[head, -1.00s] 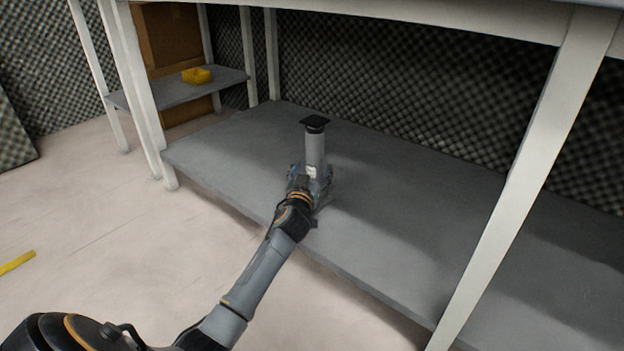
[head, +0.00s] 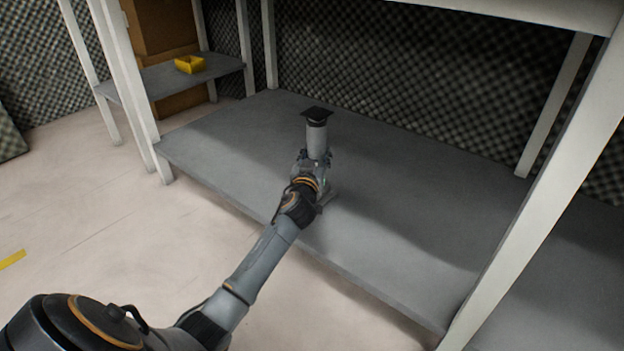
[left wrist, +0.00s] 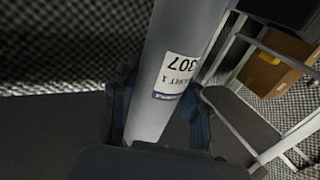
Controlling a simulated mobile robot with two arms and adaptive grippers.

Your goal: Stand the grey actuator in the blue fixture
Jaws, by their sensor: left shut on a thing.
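The grey actuator (head: 317,138) is a tube with a black square plate on top. It stands about upright over the grey lower shelf, near its front edge. My left gripper (head: 316,160) is shut on the tube from the front. In the left wrist view the tube (left wrist: 178,55), with a white label, runs between the two dark fingers (left wrist: 160,112). A flat grey foot shows beside the gripper on the right; the rest of the lower end is hidden. I cannot make out the blue fixture. My right gripper is not in view.
The grey lower shelf (head: 400,220) is mostly bare. White posts (head: 540,180) and an upper tabletop frame it. A yellow bin (head: 190,64) sits on a smaller shelf (head: 160,85) at the back left. The pale floor is open at the left.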

